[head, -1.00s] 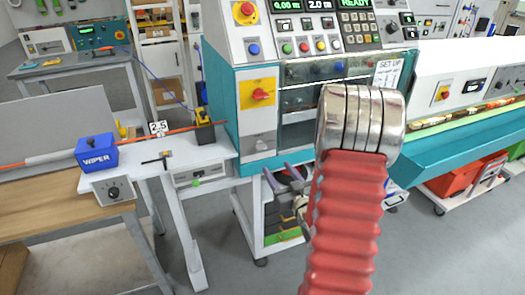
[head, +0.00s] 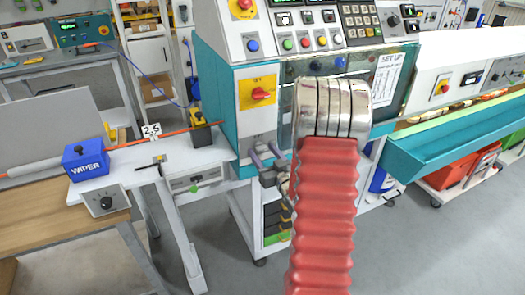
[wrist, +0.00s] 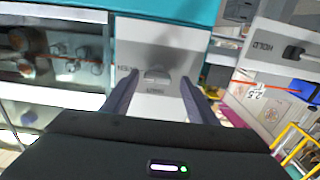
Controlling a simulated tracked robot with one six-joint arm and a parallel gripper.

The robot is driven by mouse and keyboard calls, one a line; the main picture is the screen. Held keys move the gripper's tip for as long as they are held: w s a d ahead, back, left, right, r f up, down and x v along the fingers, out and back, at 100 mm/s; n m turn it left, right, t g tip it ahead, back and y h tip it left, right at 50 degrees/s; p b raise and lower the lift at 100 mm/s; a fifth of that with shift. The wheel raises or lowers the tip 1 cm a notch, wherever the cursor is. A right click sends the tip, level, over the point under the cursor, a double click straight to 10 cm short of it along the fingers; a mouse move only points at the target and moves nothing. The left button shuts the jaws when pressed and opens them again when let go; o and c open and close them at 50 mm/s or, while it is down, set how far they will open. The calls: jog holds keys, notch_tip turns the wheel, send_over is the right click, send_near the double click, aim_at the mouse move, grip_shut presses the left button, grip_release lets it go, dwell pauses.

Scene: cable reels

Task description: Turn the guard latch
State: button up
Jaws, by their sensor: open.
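The guard latch (wrist: 157,77) is a small grey knob on a pale plate with small lettering on both sides, in the middle of the wrist view. My gripper (wrist: 159,74) is open, with one dark finger on each side of the knob. I cannot tell whether the fingers touch it or how deep they reach around it. In the head view my gripper (head: 265,151) is at the pale plate (head: 257,137) below the red rotary switch. There the fingers hide the knob.
The red switch on its yellow plate (head: 258,93) sits just above. A clear guard window (head: 300,74) is to the right. The blue wiper box (head: 86,160) and orange cable (head: 180,127) lie to the left. My red arm sleeve blocks part of the machine front.

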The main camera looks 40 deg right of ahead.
jog(key=shift+s+d, duration=0.1)
jog(key=shift+d, duration=0.1)
jog(key=shift+c, duration=0.5)
jog(key=c, duration=1)
jog(key=shift+o, duration=0.2)
